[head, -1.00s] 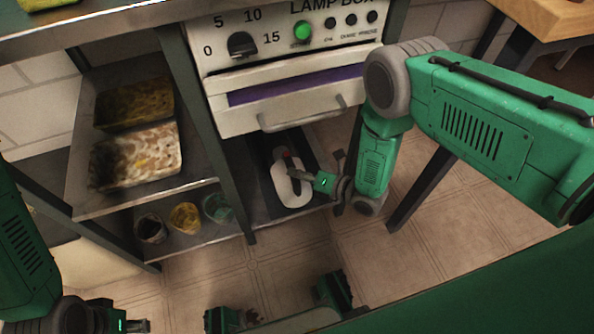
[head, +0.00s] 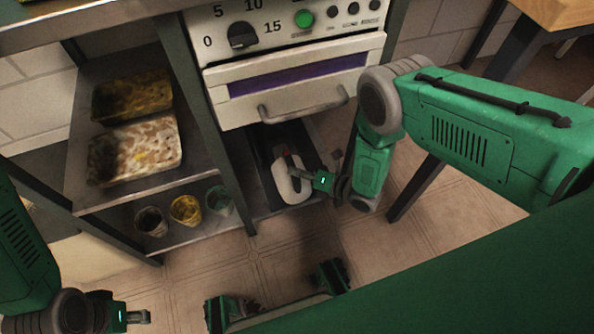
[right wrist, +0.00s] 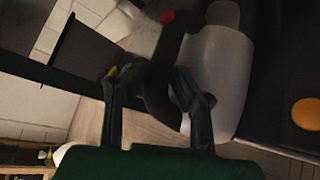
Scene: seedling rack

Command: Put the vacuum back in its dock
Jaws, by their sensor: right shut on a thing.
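The vacuum, a white rounded body (head: 293,189) with a dark handle and a red spot, is low under the lamp box in the head view. In the right wrist view its white body (right wrist: 222,80) fills the upper middle. My right gripper (right wrist: 148,88) is shut on its dark handle; it also shows in the head view (head: 309,178), right of the vacuum. A dark panel with an orange disc (right wrist: 304,113), possibly the dock, is at the wrist view's right edge; I cannot tell whether the vacuum touches it. My left gripper (head: 139,317) is low left, away from the vacuum.
The lamp box (head: 290,65), with a drawer handle, sits above the vacuum. A rack post (head: 205,120) stands left of it. Left shelves hold two soiled trays (head: 135,152) and several cups (head: 186,210). A table leg (head: 415,185) stands right; the front floor is open.

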